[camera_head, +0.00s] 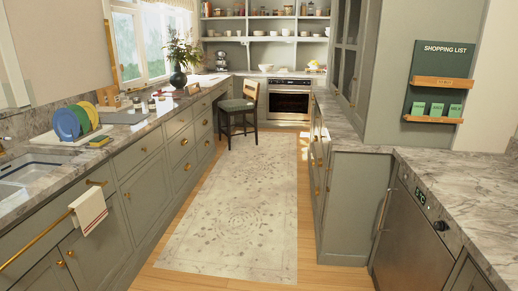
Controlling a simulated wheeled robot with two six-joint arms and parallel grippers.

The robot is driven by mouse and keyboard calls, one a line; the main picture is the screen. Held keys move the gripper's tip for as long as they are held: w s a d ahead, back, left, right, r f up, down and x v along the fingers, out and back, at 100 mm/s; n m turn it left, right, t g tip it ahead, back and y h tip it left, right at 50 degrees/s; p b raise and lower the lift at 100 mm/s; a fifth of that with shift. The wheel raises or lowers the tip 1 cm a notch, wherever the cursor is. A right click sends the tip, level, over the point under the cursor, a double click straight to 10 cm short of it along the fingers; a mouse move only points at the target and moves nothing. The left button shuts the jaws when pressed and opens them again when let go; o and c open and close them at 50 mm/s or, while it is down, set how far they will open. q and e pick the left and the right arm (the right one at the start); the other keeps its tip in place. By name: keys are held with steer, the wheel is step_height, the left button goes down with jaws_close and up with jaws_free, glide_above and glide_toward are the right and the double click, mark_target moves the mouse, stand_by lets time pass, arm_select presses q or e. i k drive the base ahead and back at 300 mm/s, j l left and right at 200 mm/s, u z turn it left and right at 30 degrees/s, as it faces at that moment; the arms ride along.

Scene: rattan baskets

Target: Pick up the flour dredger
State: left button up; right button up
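I cannot make out a flour dredger for certain. Several small items (152,104) stand on the left marble counter (150,127), too small to identify. More small jars and dishes sit on the open shelves (265,38) at the back, also too small to tell apart. Neither of my grippers is in view.
A patterned rug (240,215) covers the clear aisle between the left counter and the right cabinets (345,200). A dark chair (238,108) stands by the left counter, before the oven (291,100). Colored plates (67,124) stand in a rack near the sink (28,170).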

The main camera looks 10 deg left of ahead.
mark_target(137, 101)
steer(key=i+u, duration=0.1)
steer(key=i, duration=0.85)
steer(key=i+l+u, duration=0.1)
steer(key=i, duration=0.85)
steer(key=i+u, duration=0.3)
steer(key=i, duration=0.7)
steer(key=i+l+u, duration=0.25)
steer(key=i, duration=2.35)
steer(key=l+z, duration=0.05)
steer(key=l, duration=0.05)
